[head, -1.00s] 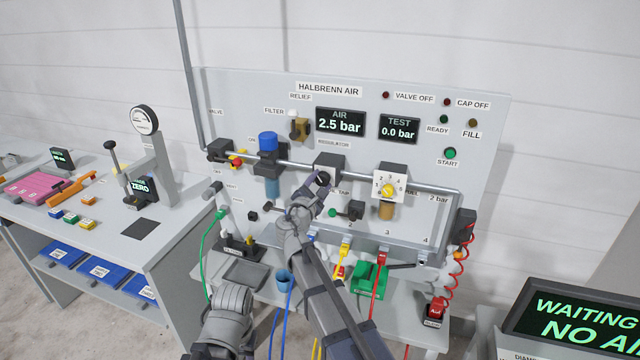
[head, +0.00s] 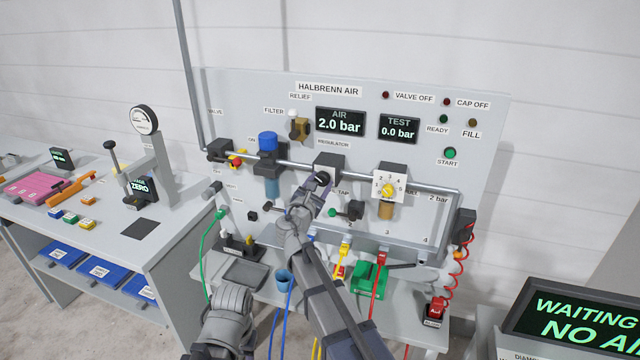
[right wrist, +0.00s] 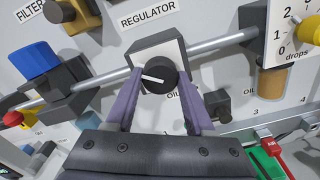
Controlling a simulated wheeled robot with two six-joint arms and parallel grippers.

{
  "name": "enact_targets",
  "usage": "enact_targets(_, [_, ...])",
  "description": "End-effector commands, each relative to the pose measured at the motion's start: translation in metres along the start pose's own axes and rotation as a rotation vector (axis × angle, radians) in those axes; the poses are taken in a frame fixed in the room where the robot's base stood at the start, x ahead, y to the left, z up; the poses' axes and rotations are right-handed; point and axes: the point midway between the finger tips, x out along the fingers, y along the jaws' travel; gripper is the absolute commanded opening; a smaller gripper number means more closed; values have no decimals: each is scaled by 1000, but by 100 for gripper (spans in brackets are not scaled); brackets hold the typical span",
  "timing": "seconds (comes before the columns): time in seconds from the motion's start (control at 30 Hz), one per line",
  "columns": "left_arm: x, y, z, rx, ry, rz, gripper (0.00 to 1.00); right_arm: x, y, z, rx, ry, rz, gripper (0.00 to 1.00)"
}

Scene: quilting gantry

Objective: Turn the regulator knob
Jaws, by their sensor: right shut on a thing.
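The regulator knob (right wrist: 158,77) is black and round with a white pointer mark, on the front of the regulator block (right wrist: 150,48) under the REGULATOR label. In the head view the knob (head: 322,178) shows at the tip of my right gripper (head: 313,192). In the right wrist view my right gripper (right wrist: 157,100) has its two purple-grey fingers on either side of the knob, shut on it. The pointer mark points left and slightly up. The AIR display (head: 340,122) reads 2.0 bar. No jaws of my left gripper show in the head view.
A pipe (head: 290,162) runs across the panel through the regulator block. The blue-capped filter (head: 268,142) is to the left, and the drip dial (head: 389,188) to the right. The TEST display (head: 398,128) reads 0.0 bar. A tap (head: 350,210) sits just right of my gripper.

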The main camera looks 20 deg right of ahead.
Motion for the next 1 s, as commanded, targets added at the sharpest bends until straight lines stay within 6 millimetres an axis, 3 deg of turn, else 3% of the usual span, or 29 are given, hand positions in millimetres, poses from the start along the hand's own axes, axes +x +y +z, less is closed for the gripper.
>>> enact_targets(0.2, [1, 0, 0, 0, 0, 0, 50, -1, -1, -1, 5, 3, -2, 0])
enact_targets(0.23, [1, 0, 0, 0, 0, 0, 50, -1, -1, -1, 5, 3, -2, 55])
enact_targets(0.5, [0, 0, 0, 0, 0, 0, 50, -1, -1, -1, 3, 2, -1, 84])
enact_targets(0.77, [0, 0, 0, 0, 0, 0, 50, -3, 0, 0, 2, 1, 0, 84])
enact_targets(1.0, [0, 0, 0, 0, 0, 0, 50, -38, -2, 0, 3, 2, 2, 84])
